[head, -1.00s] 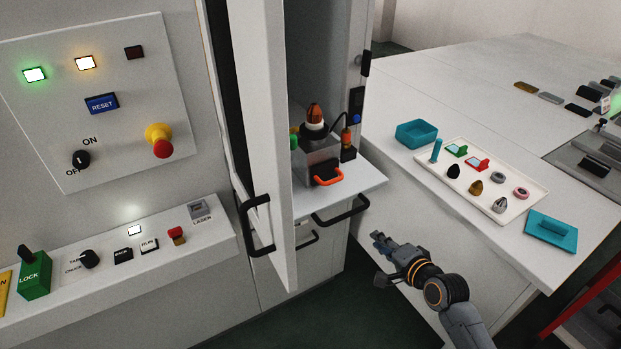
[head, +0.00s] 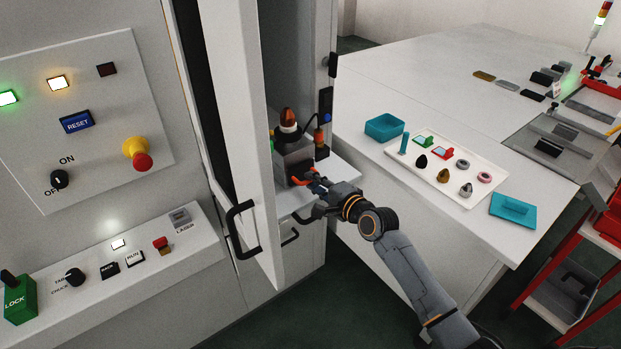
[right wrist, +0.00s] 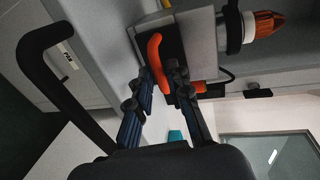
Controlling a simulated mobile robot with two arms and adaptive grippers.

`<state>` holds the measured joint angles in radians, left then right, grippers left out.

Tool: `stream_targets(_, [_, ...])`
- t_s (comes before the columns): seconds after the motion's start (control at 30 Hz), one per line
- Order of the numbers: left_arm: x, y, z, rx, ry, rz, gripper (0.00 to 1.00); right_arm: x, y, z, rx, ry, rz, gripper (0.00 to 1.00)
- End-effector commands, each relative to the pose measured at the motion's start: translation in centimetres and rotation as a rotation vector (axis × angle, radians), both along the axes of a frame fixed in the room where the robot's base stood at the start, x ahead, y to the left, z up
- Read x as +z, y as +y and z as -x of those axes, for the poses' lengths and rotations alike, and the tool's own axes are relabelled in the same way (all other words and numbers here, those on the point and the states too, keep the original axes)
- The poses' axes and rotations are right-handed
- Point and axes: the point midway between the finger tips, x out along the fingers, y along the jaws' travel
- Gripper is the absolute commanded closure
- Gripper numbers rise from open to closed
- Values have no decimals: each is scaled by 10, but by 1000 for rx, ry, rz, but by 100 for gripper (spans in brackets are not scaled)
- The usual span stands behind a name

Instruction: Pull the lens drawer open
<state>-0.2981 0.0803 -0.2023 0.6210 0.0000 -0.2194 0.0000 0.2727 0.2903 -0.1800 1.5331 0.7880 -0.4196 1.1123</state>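The lens drawer appears to be the part with the orange handle on the front of the grey laser head (head: 291,164), inside the open cabinet. The orange handle (right wrist: 156,56) shows close up in the right wrist view. In the head view the handle is partly hidden by my right gripper (head: 318,184). In the right wrist view the fingers of my right gripper (right wrist: 160,72) are apart, with part of the orange handle between and just beyond their tips. I cannot tell whether they touch it. The drawer looks shut. My left gripper is not in view.
The cabinet door (head: 242,130) stands open left of the laser head, with a black handle (head: 240,230). A white shelf (head: 340,168) lies under the head; a black bar handle (right wrist: 55,75) is near my gripper. A white table (head: 400,95) with a parts tray (head: 440,183) stands to the right.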

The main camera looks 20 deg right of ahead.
Motion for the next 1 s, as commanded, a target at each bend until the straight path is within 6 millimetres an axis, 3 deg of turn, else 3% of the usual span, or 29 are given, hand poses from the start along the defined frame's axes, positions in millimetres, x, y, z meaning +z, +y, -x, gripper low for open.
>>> stream_targets(0.2, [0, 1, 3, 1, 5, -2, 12, -4, 6, -17, 0, 0, 0, 81])
stream_targets(0.5, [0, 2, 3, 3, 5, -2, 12, -5, 7, -18, 0, 1, 0, 81])
stream_targets(0.6, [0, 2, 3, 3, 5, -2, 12, -5, 7, -18, 0, 1, 0, 100])
stream_targets(1.0, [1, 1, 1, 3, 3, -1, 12, -5, 6, -18, 0, 2, 1, 100])
